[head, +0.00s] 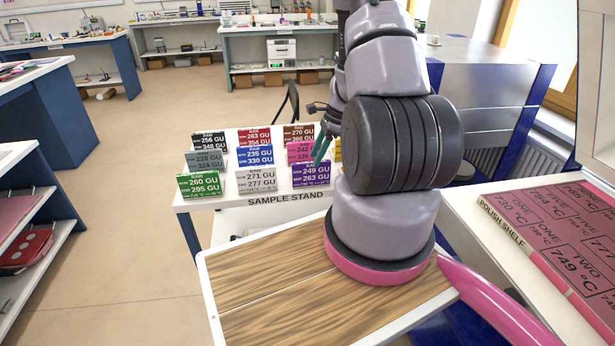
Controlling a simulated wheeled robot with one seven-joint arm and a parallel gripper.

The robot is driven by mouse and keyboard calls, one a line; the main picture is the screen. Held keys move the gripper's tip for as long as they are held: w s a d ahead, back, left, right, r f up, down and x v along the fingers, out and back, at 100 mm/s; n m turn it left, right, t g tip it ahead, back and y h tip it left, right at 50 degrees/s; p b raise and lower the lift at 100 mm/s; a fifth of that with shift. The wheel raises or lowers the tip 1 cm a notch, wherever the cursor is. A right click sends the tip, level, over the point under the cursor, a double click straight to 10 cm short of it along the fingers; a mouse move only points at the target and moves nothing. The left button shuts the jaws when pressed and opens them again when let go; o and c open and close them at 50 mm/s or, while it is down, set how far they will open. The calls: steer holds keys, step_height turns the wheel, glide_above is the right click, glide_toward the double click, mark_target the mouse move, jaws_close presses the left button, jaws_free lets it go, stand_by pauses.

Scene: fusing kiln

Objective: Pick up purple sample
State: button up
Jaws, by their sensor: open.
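The purple sample (311,174), a small card-like block with white lettering, stands in the front row of the sample stand (225,221), at the right end of the part I can see. My gripper (321,150) shows small and dark, with greenish fingers, partly hidden behind my arm. Its open fingers hang just above and behind the purple sample, in front of the pink sample (299,153). I cannot tell whether they touch anything.
Several other samples stand close by in rows, among them a grey-white one (256,180), a green one (201,184) and a blue one (256,156). My arm hides the stand's right side. The polish shelf (500,222) is at right. Open floor lies at left.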

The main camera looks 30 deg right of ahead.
mark_target(301, 185)
steer(key=shift+x, duration=3.65)
steer(key=shift+w, duration=0.15)
jaws_close()
